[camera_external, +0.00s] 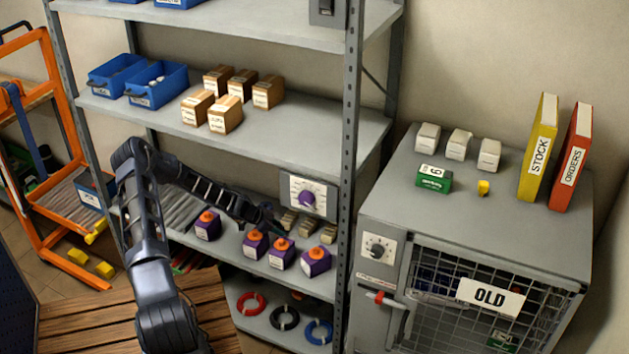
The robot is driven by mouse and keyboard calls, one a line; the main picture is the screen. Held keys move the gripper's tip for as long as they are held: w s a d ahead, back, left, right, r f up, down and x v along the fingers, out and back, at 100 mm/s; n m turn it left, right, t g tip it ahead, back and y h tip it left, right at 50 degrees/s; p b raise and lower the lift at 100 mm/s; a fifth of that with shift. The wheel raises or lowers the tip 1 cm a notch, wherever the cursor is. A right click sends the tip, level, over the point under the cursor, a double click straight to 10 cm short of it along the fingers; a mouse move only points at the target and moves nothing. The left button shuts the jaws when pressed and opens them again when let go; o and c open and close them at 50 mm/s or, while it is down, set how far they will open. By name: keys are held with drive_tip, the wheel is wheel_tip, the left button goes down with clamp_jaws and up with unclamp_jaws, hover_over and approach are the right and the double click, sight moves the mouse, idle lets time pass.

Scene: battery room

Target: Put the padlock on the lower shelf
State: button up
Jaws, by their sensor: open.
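A small yellow object (483,187), which looks like the padlock though it is too small to be sure, lies on top of the grey cabinet (400,195) at the right. My gripper (272,218) is open. It reaches in over the shelf with the purple blocks (335,277), below and left of the purple dial. Its fingertips are dark and small, and I cannot tell whether anything lies between them. It is well left of the yellow object. The bottom shelf (298,304) below holds a red, a black and a blue ring.
Purple blocks with orange tops (281,256) and small tan blocks (307,226) stand near my gripper. The shelf upright (350,150) stands between my gripper and the cabinet. A green box (433,179), white boxes (459,145) and yellow and red binders (538,150) occupy the cabinet top.

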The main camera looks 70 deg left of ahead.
drive_tip(key=v, duration=1.1)
drive_tip(key=shift+s+r, duration=0.15)
